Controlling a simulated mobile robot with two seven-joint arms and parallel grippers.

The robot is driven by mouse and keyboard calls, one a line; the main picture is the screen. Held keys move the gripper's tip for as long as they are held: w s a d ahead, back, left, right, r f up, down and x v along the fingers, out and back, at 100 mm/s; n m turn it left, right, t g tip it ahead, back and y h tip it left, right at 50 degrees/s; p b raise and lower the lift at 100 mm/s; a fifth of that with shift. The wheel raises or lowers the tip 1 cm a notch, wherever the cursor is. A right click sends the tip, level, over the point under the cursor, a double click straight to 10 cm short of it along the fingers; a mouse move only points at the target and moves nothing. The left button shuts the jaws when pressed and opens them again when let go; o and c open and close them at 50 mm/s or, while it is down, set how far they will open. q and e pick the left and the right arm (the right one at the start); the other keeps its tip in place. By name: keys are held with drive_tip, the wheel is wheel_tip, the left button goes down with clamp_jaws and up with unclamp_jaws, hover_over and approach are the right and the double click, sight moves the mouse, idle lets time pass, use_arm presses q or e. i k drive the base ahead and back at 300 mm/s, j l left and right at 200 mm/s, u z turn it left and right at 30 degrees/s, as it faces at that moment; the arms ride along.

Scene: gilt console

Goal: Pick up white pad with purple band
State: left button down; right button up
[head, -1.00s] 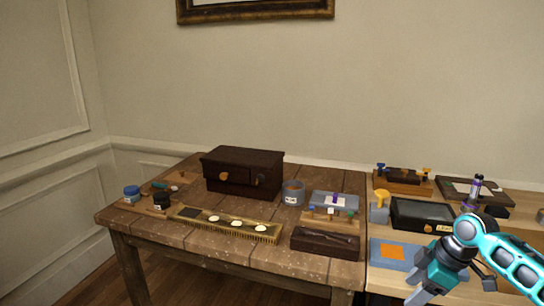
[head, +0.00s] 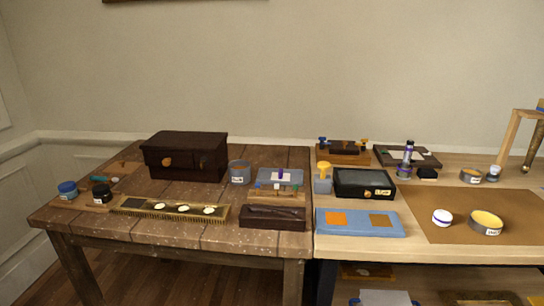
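A small round white pad with a purple band (head: 442,217) sits on the brown mat (head: 420,198) on the right-hand table, just left of a round tin with yellow contents (head: 486,222). A white piece with a purple mark (head: 282,176) also lies on a grey-blue tray (head: 264,183) on the left table. Neither of my grippers shows in the head view, so I cannot tell their state.
A blue mat with orange and brown squares (head: 360,223) and a black case (head: 363,183) lie left of the brown mat. A purple-and-white bottle (head: 405,168) stands behind. A wooden stand (head: 510,140) rises at the far right. The brown mat's front is clear.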

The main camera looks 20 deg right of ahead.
sight(441, 218)
drive_tip(key=z, duration=1.9)
